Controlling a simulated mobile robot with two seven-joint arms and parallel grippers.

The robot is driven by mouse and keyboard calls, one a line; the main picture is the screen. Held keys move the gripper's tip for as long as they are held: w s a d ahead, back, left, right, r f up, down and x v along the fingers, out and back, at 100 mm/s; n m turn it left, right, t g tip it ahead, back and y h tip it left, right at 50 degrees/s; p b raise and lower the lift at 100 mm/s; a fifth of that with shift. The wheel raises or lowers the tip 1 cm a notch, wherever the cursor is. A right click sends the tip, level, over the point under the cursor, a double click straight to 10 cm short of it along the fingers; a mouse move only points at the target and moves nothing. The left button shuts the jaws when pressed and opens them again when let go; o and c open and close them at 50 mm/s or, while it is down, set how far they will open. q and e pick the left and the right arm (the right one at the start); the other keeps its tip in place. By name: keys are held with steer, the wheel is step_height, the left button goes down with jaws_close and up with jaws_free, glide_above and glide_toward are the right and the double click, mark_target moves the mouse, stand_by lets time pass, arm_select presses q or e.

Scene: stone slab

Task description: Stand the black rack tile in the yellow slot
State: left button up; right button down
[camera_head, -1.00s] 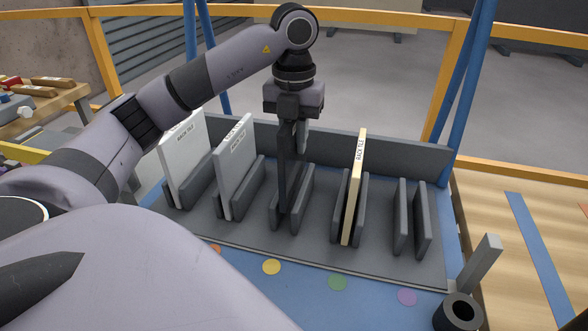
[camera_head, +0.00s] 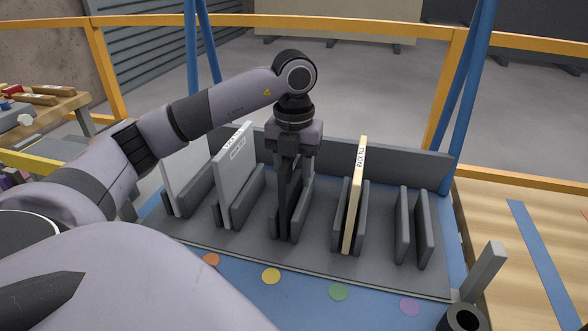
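The rack (camera_head: 375,277) is a grey base with paired upright dividers and a low back wall. The yellow dot (camera_head: 271,276) lies in front of its middle slot. The black rack tile (camera_head: 288,190) is upright between that slot's dividers, partly hidden by them and by my gripper. My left gripper (camera_head: 294,158) points down over this slot, shut on the tile's upper part. The fingertips are hard to see against the dark tile. I cannot tell whether the tile's lower edge touches the slot floor. My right gripper is not in view.
A white tile (camera_head: 187,165) and a pale grey tile (camera_head: 234,175) stand in the slots to the left. A cream tile (camera_head: 355,195) stands just right of the middle slot. The far right slot (camera_head: 412,232) is empty. A grey post (camera_head: 486,268) stands at the lower right.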

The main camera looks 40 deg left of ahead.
arm_select(q)
step_height(320, 180, up, 11)
steer(key=p, duration=0.3)
steer(key=shift+r+p, duration=0.2)
steer(key=shift+p, duration=0.15)
steer(key=shift+r, duration=0.5)
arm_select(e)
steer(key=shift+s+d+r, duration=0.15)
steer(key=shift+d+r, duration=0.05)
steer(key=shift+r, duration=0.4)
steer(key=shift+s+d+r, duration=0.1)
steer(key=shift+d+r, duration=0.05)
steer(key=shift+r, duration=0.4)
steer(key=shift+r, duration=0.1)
